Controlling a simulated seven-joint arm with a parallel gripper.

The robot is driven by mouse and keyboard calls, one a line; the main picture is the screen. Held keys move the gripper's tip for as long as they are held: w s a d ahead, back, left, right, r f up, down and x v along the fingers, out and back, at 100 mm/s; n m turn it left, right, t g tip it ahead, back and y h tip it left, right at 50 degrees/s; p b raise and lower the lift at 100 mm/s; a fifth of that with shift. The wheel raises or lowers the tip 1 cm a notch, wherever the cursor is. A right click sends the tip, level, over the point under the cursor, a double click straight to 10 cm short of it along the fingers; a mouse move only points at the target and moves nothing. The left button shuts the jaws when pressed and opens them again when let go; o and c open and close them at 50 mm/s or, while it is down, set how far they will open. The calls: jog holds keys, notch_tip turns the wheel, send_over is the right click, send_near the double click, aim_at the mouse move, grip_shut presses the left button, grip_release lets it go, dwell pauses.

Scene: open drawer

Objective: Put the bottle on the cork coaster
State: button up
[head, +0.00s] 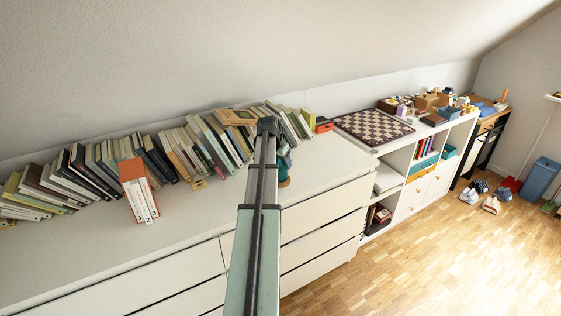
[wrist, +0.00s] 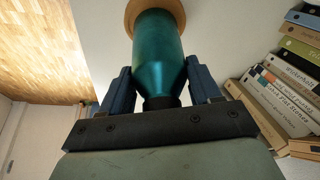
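The teal bottle (wrist: 160,50) is between the two blue fingers of my gripper (wrist: 160,78) in the wrist view. The fingers meet its sides near the shoulder, and its dark neck (wrist: 161,102) is close to my palm. A tan round rim, which looks like the cork coaster (wrist: 129,17), shows around the far end of the bottle. I cannot tell whether the bottle touches it. In the head view the bottle (head: 285,172) is partly hidden behind my arm, over the white dresser top, and looks upright.
A row of books (head: 100,168) runs along the wall behind the dresser (head: 165,225). A red-and-white book group (head: 138,190) stands further forward on the left. A chessboard (head: 373,127) lies on the right. Bare dresser top is free in front of the books and right of the bottle.

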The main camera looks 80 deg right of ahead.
jog(key=o, duration=0.4)
jog(key=v, duration=1.2)
jog(key=shift+r, duration=0.15)
jog(key=shift+w+a, duration=0.1)
dwell(0.3)
